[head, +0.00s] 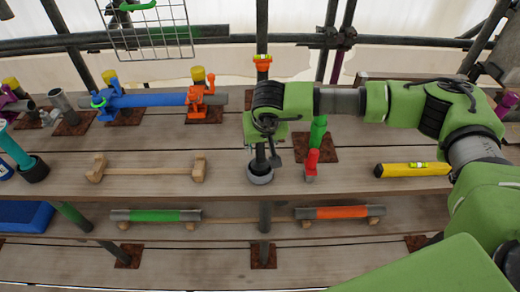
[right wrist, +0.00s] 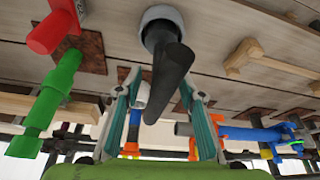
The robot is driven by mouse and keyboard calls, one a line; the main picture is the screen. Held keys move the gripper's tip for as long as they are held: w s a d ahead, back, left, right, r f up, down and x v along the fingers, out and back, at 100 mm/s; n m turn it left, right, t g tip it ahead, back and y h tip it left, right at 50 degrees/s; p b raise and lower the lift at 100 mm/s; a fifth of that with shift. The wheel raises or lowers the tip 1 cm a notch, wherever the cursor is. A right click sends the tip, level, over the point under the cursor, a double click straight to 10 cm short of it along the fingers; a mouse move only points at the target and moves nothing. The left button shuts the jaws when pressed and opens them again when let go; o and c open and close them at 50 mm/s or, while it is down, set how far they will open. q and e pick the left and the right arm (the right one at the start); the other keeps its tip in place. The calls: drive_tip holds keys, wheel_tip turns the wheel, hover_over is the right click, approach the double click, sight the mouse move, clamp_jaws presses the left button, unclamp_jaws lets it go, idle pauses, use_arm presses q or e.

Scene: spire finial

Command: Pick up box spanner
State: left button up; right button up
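A dark tube, which looks like the box spanner (head: 261,157), stands in a light grey ring-shaped base on the upper bench shelf. In the right wrist view the dark tube (right wrist: 172,65) rises from its grey ring and its free end lies between the two fingers. My right gripper (head: 270,152) is over the tube in the head view, and its body hides part of it. In the right wrist view the right gripper (right wrist: 162,88) has its teal-padded fingers apart, with visible gaps on both sides of the tube. My left gripper is not in view.
A red piece (head: 312,160) and a green tube (head: 318,130) stand close to the right. A yellow level (head: 412,169) lies farther right. A wooden rest (head: 148,168) is on the left. A vertical scaffold pole (head: 262,30) stands behind. Shelf between wooden rest and tube is clear.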

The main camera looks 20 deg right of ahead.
drive_tip(key=shift+x, duration=1.3)
clamp_jaws()
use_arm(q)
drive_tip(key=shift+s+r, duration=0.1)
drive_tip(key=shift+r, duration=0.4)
use_arm(e)
drive_tip(key=shift+r, duration=0.15)
drive_tip(key=shift+w+r, duration=0.1)
